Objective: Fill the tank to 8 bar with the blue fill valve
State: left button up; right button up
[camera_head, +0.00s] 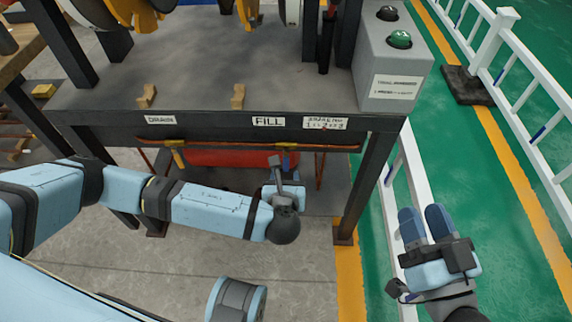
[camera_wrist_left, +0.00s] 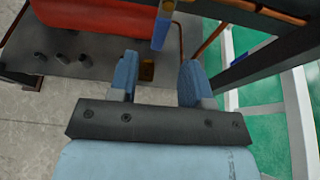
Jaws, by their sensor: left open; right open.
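The blue fill valve (camera_head: 288,161) hangs on the copper pipe under the bench edge, below the FILL label (camera_head: 268,121). Its blue lever also shows in the left wrist view (camera_wrist_left: 162,28), just beyond my fingers. The red tank (camera_head: 225,158) lies under the bench and fills the upper left of the left wrist view (camera_wrist_left: 90,16). My left gripper (camera_head: 283,182) is open just below and in front of the valve; its fingers (camera_wrist_left: 157,75) have nothing between them. The head view partly hides its fingers. My right gripper (camera_head: 424,220) is open and empty at the right. No pressure gauge is readable.
A yellow valve (camera_head: 175,156) hangs on the pipe below the DRAIN label (camera_head: 159,119). A bench leg (camera_head: 362,190) stands right of my left gripper. A grey button box (camera_head: 393,65) sits on the bench. A white railing (camera_head: 490,45) runs along the right.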

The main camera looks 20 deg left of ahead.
aim_at(286, 164)
pick_arm(q)
jog(key=b+x, duration=0.2)
jog(key=x, duration=0.6)
jog(key=shift+w+b, duration=0.1)
jog(key=shift+b, duration=0.2)
pick_arm(e)
jog(key=f+g, duration=0.1)
jog(key=f, duration=0.1)
jog(key=f+g, duration=0.1)
jog(key=f, duration=0.1)
jog(key=shift+w+a+f+n, duration=0.2)
jog(key=shift+f+n, duration=0.1)
jog(key=shift+f, duration=0.1)
pick_arm(q)
jog(key=shift+c, duration=0.3)
grip_shut()
